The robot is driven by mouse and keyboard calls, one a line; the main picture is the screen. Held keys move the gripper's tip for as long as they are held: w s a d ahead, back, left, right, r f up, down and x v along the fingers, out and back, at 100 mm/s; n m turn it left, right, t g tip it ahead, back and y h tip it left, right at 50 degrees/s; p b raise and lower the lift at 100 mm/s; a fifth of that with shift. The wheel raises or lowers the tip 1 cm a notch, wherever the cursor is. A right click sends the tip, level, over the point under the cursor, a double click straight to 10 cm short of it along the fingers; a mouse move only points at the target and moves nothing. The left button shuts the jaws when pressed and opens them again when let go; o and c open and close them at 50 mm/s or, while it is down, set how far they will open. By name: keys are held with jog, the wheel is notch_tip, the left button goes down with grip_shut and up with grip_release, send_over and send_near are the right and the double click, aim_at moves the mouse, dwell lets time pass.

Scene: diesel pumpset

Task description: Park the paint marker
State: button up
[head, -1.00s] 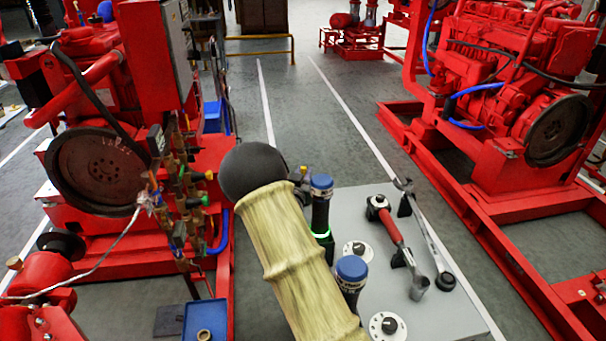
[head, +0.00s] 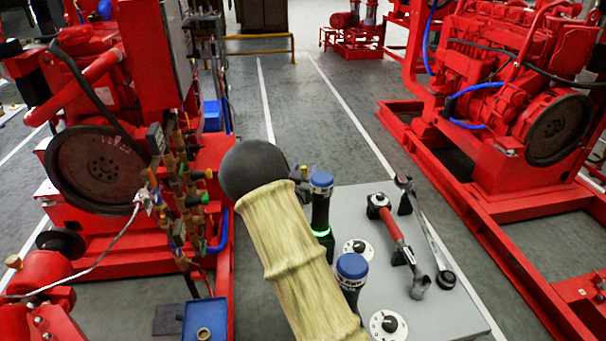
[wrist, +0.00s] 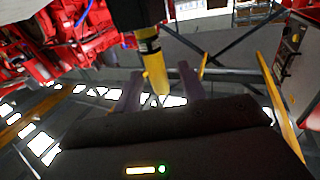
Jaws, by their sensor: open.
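The paint marker appears to be the yellow stick (wrist: 154,70) in the wrist view. A dark band rings it near its upper end in the picture, where it meets a black block (wrist: 138,12) with a yellow edge. My gripper (wrist: 160,74) is open, with one grey finger on each side of the yellow stick in the picture. I cannot tell whether either finger touches it. In the head view my sleeved arm hides most of that area. A small yellow and dark piece (head: 304,173) shows just past the arm, too small to identify.
A grey top (head: 455,318) at right of my arm holds a red-handled tool (head: 390,226), a wrench-like tool (head: 425,232), blue-capped dark posts (head: 351,268) and dials (head: 388,325). Red engine units stand left (head: 105,170) and right (head: 530,90).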

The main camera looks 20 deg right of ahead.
notch_tip(320, 180, up, 9)
jog(key=shift+r+p, duration=0.2)
jog(key=shift+p, duration=0.15)
dwell(0.3)
